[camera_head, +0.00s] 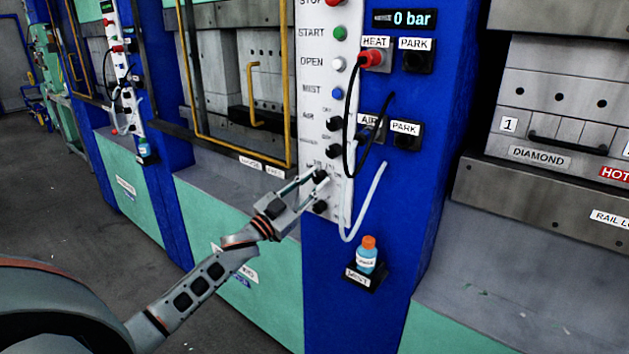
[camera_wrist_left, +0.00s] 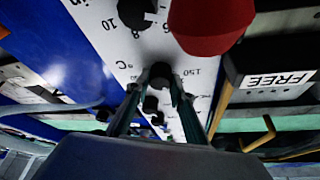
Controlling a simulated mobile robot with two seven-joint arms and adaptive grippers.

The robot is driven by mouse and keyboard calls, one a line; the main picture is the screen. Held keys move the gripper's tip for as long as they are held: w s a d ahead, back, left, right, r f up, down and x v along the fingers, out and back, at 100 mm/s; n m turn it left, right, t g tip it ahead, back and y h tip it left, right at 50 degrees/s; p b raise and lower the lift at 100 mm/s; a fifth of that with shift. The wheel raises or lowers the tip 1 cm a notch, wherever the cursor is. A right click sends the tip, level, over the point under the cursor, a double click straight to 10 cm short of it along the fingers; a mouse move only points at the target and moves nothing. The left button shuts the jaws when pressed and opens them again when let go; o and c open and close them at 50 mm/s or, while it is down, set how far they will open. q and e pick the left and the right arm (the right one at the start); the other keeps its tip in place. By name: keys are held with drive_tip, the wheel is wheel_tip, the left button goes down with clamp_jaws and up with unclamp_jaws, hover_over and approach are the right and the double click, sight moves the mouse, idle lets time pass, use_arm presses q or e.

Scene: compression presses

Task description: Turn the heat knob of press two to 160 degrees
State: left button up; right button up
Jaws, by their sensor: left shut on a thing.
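My left gripper (camera_head: 318,176) is at the lower part of the white control panel (camera_head: 314,88) on the blue press column. In the left wrist view its two fingers (camera_wrist_left: 157,98) are on either side of a small black knob (camera_wrist_left: 160,74), shut on it. A "°C" mark and the number 150 are printed beside this knob. The knob also shows in the head view (camera_head: 322,174), partly hidden by the fingers. Its pointer and exact setting cannot be read. My right gripper is not in view.
Another black knob (camera_head: 320,207) sits just below the gripper. Black hoses and a white tube (camera_head: 365,205) hang right of the panel. A blue bottle with an orange cap (camera_head: 367,255) stands in a holder marked MIST. A large red part (camera_wrist_left: 210,25) is close in the wrist view.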

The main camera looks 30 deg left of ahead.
use_arm(q)
drive_tip(key=shift+m+g+h, duration=0.3)
drive_tip(key=shift+m, duration=0.5)
drive_tip(key=o, duration=1.1)
drive_tip(key=shift+s+a+f, duration=0.15)
drive_tip(key=shift+s+f, duration=0.15)
drive_tip(key=shift+s, duration=0.15)
drive_tip(key=v, duration=1.1)
drive_tip(key=shift+r, duration=0.1)
